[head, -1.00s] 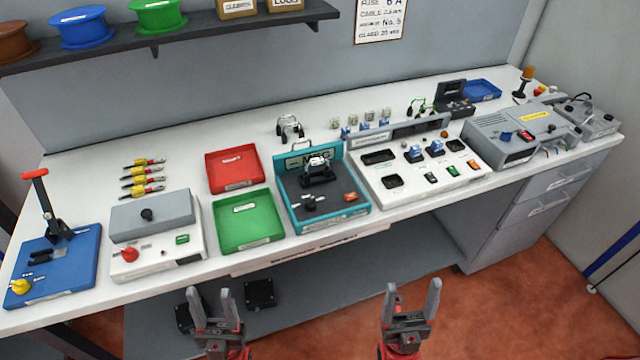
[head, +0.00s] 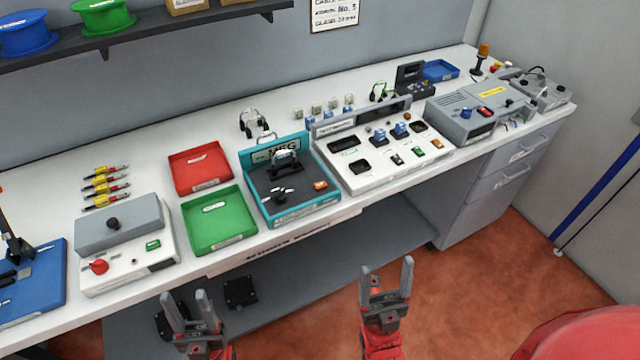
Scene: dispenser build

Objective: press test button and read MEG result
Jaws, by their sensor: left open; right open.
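The teal MEG tester (head: 293,209) stands open on the white bench, its lid sign reading MEG. A dark clamp-like fixture with a light part (head: 284,162) sits in it. On its dark deck are a black knob (head: 279,193) and an orange button (head: 320,185). I cannot tell which control is the test button, and no result can be read. My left gripper (head: 187,308) is open and empty, in front of the bench and below its top. My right gripper (head: 386,280) is open and empty, also in front of the bench, apart from the tester.
A red tray (head: 198,168) and a green tray (head: 222,237) lie left of the tester. A white test panel (head: 377,179) and a grey unit (head: 480,134) stand to its right. A grey-white box (head: 120,229) is further left. Open floor lies in front.

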